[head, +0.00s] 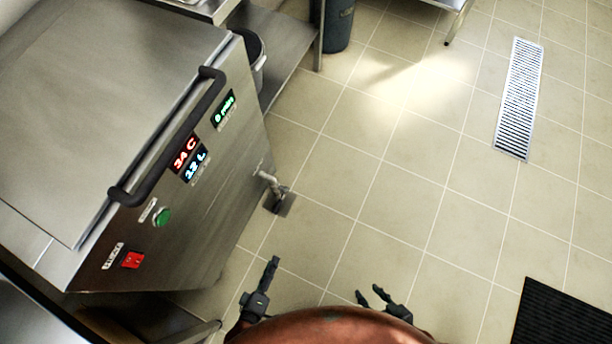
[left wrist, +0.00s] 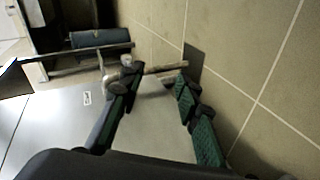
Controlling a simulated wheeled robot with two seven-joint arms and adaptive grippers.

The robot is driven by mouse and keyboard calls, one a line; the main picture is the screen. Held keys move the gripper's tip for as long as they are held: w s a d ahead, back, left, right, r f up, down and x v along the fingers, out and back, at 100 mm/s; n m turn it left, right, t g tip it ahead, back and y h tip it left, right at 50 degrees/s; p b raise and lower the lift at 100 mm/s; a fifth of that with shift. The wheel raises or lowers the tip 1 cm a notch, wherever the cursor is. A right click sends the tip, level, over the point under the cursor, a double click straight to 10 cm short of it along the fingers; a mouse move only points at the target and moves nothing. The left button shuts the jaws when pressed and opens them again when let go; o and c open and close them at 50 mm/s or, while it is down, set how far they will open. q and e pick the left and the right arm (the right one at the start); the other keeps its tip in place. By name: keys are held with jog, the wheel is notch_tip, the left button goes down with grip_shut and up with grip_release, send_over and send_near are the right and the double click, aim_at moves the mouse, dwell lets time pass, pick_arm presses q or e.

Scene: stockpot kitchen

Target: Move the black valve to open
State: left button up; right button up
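A steel pot unit (head: 140,130) with a bar handle fills the left of the head view. A pale outlet pipe (head: 268,182) sticks out low on its right side, above a dark floor drain (head: 279,203). The pipe (left wrist: 152,74) also shows in the left wrist view, ahead of my left gripper (left wrist: 156,71), whose fingers are apart with nothing held. I cannot make out a separate black valve; a finger may cover it. In the head view my left gripper (head: 268,264) is below the pipe, apart from it. My right gripper (head: 369,293) is open and empty over the floor.
The unit has lit displays (head: 187,158), a green button (head: 162,216) and a red switch (head: 132,260). A steel table (head: 283,60) and a grey bin (head: 337,25) stand behind. A floor grate (head: 519,98) and black mat (head: 562,315) lie right. The middle tiled floor is clear.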

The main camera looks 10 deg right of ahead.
pick_arm(q)
jog(key=w+d+n+t, duration=0.2)
jog(key=w+d+n, duration=0.1)
jog(key=w+n, duration=0.4)
jog(key=n+t+y, duration=0.1)
jog(key=n, duration=0.3)
send_near(277, 208)
jog(key=w+f, duration=0.1)
jog(key=w, duration=0.1)
jog(key=shift+n+y, duration=0.3)
jog(key=shift+n, duration=0.2)
jog(key=x, duration=0.2)
jog(key=b+x, duration=0.1)
jog(key=x, duration=0.2)
jog(key=b+x, duration=0.1)
jog(key=x, duration=0.1)
jog(key=shift+w+d+f, duration=0.2)
jog(key=shift+d+f, duration=0.05)
jog(key=shift+d, duration=0.15)
jog(key=shift+w+d, duration=0.15)
jog(key=shift+w, duration=0.25)
pick_arm(e)
jog(key=shift+s+d+f+t, duration=0.15)
jog(key=shift+f+t, duration=0.15)
jog(key=shift+f, duration=0.3)
jog(key=shift+s+d+f+t, duration=0.15)
jog(key=shift+f+t, duration=0.15)
jog(key=shift+f, duration=0.25)
